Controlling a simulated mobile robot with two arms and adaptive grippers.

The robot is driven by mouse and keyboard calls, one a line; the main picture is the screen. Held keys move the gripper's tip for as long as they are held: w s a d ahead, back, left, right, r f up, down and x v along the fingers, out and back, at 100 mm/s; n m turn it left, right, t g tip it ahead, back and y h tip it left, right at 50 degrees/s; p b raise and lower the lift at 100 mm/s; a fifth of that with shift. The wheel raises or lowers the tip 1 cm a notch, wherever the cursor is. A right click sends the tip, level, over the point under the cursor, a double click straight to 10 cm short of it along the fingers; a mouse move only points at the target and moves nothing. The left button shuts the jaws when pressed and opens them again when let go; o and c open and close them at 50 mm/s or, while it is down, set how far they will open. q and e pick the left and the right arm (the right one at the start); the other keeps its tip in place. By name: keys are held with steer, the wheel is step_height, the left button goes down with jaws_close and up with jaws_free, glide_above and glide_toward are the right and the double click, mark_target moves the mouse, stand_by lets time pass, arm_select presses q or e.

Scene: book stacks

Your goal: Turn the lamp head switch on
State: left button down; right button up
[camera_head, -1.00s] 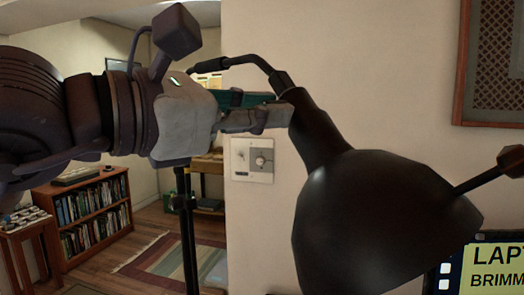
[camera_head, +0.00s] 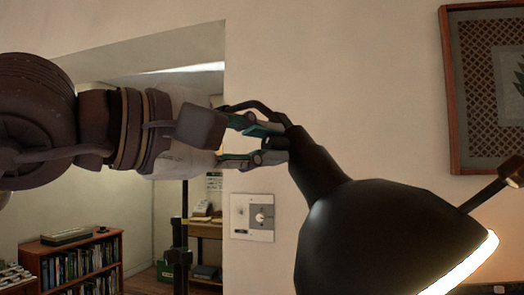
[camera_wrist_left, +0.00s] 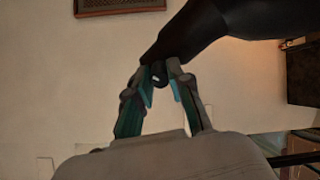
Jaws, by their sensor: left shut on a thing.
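The black lamp head (camera_head: 375,235) hangs at the lower right, its narrow neck pointing up and left. Its lower rim glows bright. My left gripper (camera_head: 277,144) comes in from the left, its two fingers one above the other at the top end of the neck. In the left wrist view, the fingers (camera_wrist_left: 164,84) close around a small dark switch knob (camera_wrist_left: 156,78) at the end of the lamp head (camera_wrist_left: 200,30). The fingers hide most of the switch. My right gripper is not in view.
A wall plate with a round knob (camera_head: 252,218) is on the wall below my left gripper. A framed picture (camera_head: 455,95) hangs at the right. A rod with a brown knob (camera_head: 511,171) reaches the lamp from the right. A bookcase (camera_head: 75,265) stands back left.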

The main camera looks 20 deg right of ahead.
arm_select(q)
steer(key=shift+r+m, duration=0.2)
steer(key=shift+m, duration=0.8)
steer(key=c, duration=1.1)
jaws_free()
steer(key=shift+o, duration=0.2)
steer(key=shift+f, duration=0.1)
steer(key=v, duration=1.2)
